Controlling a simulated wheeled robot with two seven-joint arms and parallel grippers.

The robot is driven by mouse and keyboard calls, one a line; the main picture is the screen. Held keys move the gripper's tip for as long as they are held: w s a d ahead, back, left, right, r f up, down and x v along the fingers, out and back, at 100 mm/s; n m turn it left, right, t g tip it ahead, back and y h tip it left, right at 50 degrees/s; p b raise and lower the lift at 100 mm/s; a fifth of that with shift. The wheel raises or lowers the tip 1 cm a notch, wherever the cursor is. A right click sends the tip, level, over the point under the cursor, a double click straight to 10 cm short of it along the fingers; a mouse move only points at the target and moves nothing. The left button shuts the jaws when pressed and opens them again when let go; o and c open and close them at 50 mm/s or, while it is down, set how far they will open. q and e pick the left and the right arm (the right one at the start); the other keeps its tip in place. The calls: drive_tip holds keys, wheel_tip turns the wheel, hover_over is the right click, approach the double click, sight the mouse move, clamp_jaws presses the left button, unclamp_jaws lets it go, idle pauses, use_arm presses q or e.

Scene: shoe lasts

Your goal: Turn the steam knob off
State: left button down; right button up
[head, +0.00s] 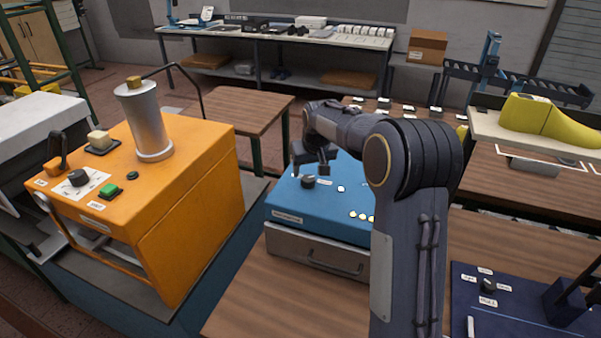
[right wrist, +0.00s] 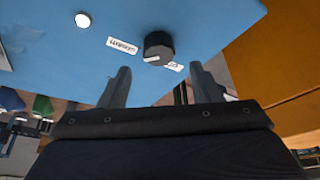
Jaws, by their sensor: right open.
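A black round knob (head: 308,181) stands on top of the blue box (head: 285,205). In the right wrist view the knob (right wrist: 158,48) carries a pale pointer mark, with one white label on its left and another partly hidden at its lower right. The label text is too small to read surely, so I cannot confirm it is the steam knob. My right gripper (head: 311,163) is above and beside the knob, apart from it. In the right wrist view its two fingers (right wrist: 160,72) are spread and empty, with the knob just beyond the gap. My left gripper is not in view.
An orange machine (head: 205,190) with a metal cylinder, a dial and a green button stands at the left. A navy panel (head: 465,300) with another small knob is at the lower right. A yellow shoe last (head: 550,122) lies on a board at right. Bare wooden tabletop (head: 275,300) lies in front.

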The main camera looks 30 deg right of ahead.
sight(308, 177)
drive_tip(key=shift+p+x, duration=0.45)
drive_tip(key=shift+x, duration=1.85)
drive_tip(key=shift+c, duration=0.5)
drive_tip(key=c, duration=0.9)
